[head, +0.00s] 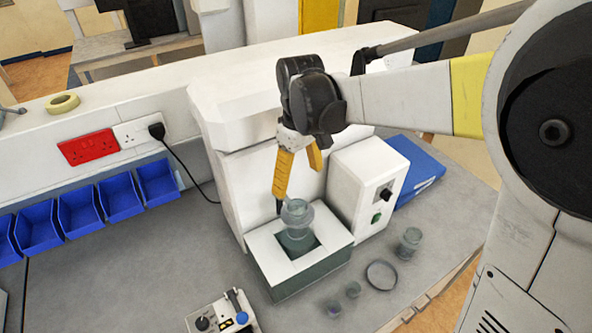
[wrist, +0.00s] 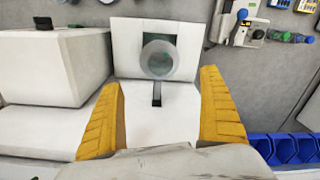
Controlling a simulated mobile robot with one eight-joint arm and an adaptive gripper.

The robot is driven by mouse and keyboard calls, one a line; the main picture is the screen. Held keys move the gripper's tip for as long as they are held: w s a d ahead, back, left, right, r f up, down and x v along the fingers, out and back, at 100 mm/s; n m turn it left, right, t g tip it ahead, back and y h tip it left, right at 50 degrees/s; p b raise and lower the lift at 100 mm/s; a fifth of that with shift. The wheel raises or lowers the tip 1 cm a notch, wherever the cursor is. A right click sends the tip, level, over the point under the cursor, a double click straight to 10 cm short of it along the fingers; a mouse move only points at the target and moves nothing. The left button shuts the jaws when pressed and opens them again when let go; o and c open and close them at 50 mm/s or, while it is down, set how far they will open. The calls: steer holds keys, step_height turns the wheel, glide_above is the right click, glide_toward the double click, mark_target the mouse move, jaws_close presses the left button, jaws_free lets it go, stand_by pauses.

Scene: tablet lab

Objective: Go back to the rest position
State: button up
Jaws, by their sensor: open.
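My gripper (head: 297,205) has yellow fingers and is open, pointing down in front of the white machine. In the head view its tip is just above and beside a clear glass vessel (head: 298,237), which stands upright in the square recess of the machine's base. In the wrist view the two fingers stand wide apart, and my gripper (wrist: 163,110) holds nothing between them. The vessel's round top (wrist: 159,58) shows beyond the fingers, in the dark square opening. I cannot tell whether a finger touches the vessel.
The white machine (head: 225,150) stands close behind my gripper, with a control box (head: 365,185) at its right. Loose glassware, including a small jar (head: 409,243) and a round dish (head: 381,275), lies at the front right. Blue bins (head: 120,200) line the left wall.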

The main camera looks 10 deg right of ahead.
steer(key=s+d+f+m+t+b, duration=0.3)
steer(key=s+d+f+b, duration=0.2)
steer(key=s+f+b, duration=0.3)
steer(key=s+d+f+m+t+b, duration=0.4)
steer(key=s+f+b, duration=0.3)
steer(key=f+b, duration=0.5)
steer(key=d+b, duration=0.1)
steer(key=b, duration=0.3)
steer(key=shift+s+d+m, duration=0.2)
steer(key=shift+s+m, duration=0.1)
steer(key=shift+s, duration=0.1)
